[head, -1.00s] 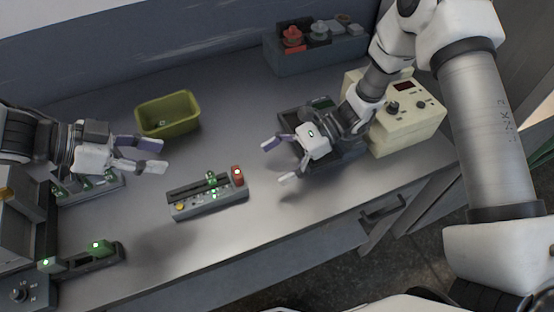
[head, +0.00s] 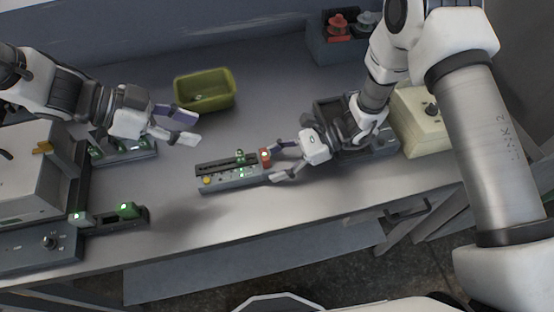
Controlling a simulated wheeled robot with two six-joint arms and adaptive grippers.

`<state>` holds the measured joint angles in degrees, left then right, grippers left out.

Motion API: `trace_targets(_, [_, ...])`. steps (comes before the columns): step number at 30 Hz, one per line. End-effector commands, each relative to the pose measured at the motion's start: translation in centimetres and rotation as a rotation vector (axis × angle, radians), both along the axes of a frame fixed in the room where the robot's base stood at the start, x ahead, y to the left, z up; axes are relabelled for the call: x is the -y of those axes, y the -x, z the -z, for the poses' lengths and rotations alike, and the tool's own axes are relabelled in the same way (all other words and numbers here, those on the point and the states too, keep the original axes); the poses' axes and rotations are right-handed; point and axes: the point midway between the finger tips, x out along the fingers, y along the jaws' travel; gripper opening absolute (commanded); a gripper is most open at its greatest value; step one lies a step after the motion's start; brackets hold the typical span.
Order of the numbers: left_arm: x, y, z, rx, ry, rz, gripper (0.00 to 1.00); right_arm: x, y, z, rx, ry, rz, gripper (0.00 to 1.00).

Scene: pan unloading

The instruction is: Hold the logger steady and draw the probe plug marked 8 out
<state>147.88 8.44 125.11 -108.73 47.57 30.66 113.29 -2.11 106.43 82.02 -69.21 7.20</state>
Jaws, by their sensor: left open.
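The logger is a grey slotted box (head: 231,183) in the middle of the bench, with a yellow button and small lights. A red plug (head: 265,156) with a lit top stands at its right end, and a green plug (head: 240,154) stands left of it. Marks are too small to read, so I cannot tell which is 8. My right gripper (head: 276,163) is open at the logger's right end, its fingers apart beside the red plug; contact is unclear. My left gripper (head: 191,127) is open and empty, above the bench up and left of the logger.
An olive bin (head: 204,90) stands behind the logger. Green-lit units (head: 127,212) and a grey machine (head: 30,175) fill the left. A cream box (head: 417,120) and a dark tray lie right, partly behind my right arm. Bench is clear in front of the logger.

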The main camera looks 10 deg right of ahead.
Motion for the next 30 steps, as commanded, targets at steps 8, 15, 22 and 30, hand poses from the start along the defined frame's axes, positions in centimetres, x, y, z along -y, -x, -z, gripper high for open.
trace_targets(8, [0.0, 0.0, 0.0, 0.000, 0.000, 0.000, 0.42, 0.0, 0.0, 0.1, 0.000, 0.003, -0.001, 0.12])
trace_targets(15, [0.0, 0.0, 0.0, 0.000, 0.000, 0.000, 0.42, 0.0, 0.0, 0.1, 0.000, 0.003, -0.001, 0.92])
trace_targets(22, [0.0, 0.0, 0.0, 0.000, 0.000, 0.000, 0.42, 0.0, 0.0, 0.1, 0.000, 0.002, -0.001, 0.92])
trace_targets(30, [0.0, 0.0, 0.0, 0.000, 0.000, 0.000, 0.42, 2.1, -0.4, -0.9, 0.002, 0.000, 0.004, 0.92])
